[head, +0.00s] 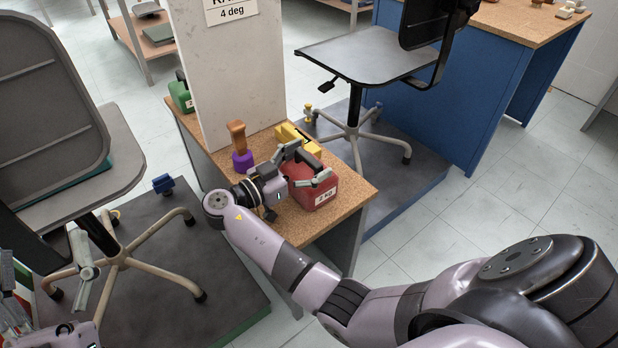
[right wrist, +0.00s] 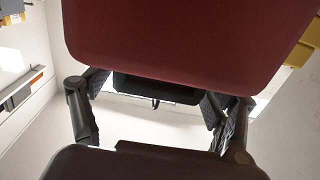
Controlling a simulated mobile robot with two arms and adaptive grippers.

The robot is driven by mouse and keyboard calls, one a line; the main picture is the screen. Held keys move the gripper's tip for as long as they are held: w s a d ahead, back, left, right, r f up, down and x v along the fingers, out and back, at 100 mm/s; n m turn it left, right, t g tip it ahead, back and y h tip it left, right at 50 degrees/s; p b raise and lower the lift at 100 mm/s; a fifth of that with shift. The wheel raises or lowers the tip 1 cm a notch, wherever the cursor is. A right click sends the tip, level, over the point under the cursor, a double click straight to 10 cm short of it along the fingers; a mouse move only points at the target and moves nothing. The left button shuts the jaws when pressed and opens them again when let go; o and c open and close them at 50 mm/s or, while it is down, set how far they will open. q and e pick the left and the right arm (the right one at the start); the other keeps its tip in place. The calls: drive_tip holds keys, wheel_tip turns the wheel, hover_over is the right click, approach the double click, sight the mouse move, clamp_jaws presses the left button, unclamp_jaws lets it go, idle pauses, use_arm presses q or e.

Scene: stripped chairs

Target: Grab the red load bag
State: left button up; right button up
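The red load bag (head: 318,192), marked with a white weight label, stands on the cork top of the bench in the head view. It fills the upper part of the right wrist view (right wrist: 190,40). My right gripper (head: 308,164) is at the bag's upper side. Its two fingers are spread apart, with a dark handle-like part (right wrist: 155,88) between them in the right wrist view; I see no finger closed on it. My left gripper (head: 48,270) is at the lower left edge, partly cut off, with its fingers apart and nothing visible between them.
A white panel (head: 232,80) rises behind. A green bag (head: 181,94) is farther back. Stripped chairs (head: 365,55) stand on both sides.

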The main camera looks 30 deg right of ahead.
drive_tip(key=c, duration=1.6)
drive_tip(key=shift+w+r, duration=0.1)
drive_tip(key=shift+r, duration=0.1)
